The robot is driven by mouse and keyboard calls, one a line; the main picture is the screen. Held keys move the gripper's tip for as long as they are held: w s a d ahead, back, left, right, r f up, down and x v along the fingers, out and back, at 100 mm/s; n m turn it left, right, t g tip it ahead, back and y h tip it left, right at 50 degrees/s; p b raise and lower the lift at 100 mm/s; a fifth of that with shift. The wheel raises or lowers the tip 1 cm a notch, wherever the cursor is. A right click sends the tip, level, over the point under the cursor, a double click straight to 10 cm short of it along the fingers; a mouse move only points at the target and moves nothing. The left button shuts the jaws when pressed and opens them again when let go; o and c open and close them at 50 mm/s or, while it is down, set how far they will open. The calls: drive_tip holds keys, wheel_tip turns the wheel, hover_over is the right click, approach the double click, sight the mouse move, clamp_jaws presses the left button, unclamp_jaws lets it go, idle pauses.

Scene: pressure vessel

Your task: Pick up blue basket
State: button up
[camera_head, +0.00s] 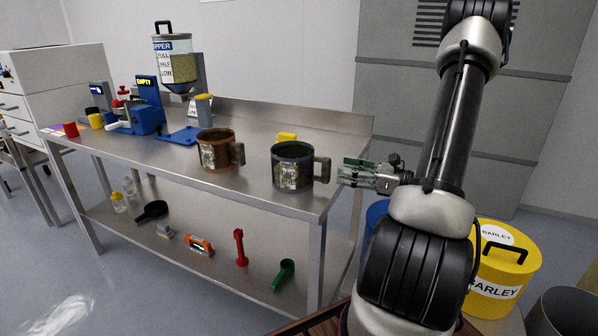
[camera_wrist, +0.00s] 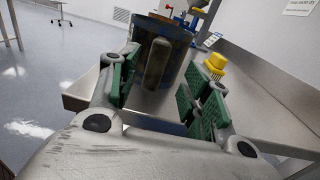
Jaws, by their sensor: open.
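The blue basket (camera_head: 292,167) is a dark blue-grey cylindrical container with a worn label and a side handle. It stands upright near the right end of the metal table. In the wrist view its wall (camera_wrist: 182,42) and upright handle (camera_wrist: 158,63) are straight ahead. My gripper (camera_head: 346,171) is just right of the handle, at about handle height. In the wrist view my gripper's green-padded fingers (camera_wrist: 158,88) are spread, with the handle in line between them. Whether the fingertips reach around the handle is hard to tell; nothing is clamped.
A brown, similar basket (camera_head: 218,150) stands left of the blue one. A yellow object (camera_head: 287,138) is behind it and shows right of it in the wrist view (camera_wrist: 215,65). The metal table (camera_head: 255,178) has a hopper and blue machines at left. Yellow barley bin (camera_head: 505,270) is at right.

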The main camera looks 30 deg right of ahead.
sight(330, 168)
drive_tip(key=x, duration=0.7)
drive_tip(key=shift+a+r, duration=0.1)
drive_tip(key=shift+a, duration=0.15)
clamp_jaws()
